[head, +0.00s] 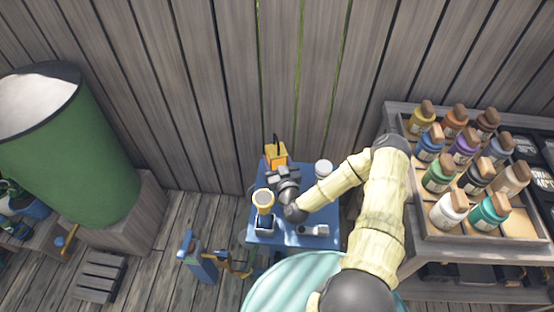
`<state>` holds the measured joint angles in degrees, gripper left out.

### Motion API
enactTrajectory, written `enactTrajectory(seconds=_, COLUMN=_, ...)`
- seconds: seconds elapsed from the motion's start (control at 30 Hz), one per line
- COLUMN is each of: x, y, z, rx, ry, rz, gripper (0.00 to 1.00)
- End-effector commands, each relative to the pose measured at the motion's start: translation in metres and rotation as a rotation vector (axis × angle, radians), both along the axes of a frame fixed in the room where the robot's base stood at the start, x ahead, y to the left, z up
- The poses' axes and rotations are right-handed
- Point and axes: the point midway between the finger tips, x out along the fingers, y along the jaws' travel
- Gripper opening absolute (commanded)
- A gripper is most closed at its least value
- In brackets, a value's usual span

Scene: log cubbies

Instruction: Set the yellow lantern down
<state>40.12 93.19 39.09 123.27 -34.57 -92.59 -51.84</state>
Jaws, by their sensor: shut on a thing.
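The yellow lantern (276,154) is a small boxy yellow thing with a dark handle on top, near the back edge of the small blue table (287,241). My gripper (277,175) is shut on it, just in front of it. The fingers and the lantern's lower part are partly hidden. I cannot tell whether its base touches the table top.
A white round jar (323,168) is at the back right, and a grey item (313,230) at the front. A rack of bottles (425,233) stands at right, a green barrel (80,155) at left.

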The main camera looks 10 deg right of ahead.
Motion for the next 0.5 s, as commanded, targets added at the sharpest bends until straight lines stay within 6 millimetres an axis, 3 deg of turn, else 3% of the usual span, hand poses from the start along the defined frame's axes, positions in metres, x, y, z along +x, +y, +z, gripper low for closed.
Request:
enactTrajectory(seconds=0.03, x=0.0005, y=-0.0004, z=-0.0007, rx=0.0, ry=-0.004, rz=-0.001, gripper=0.2)
enactTrajectory(seconds=0.07, x=0.0002, y=-0.0008, z=-0.0017, rx=-0.001, ry=0.0, rz=-0.001, gripper=0.6)
enactTrajectory(seconds=0.17, x=0.0001, y=-0.0011, z=-0.0014, rx=-0.001, ry=0.0, rz=-0.002, gripper=0.78)
enactTrajectory(seconds=0.5, x=0.0, y=-0.0003, z=0.0019, rx=0.0, ry=0.0, rz=-0.001, gripper=0.78)
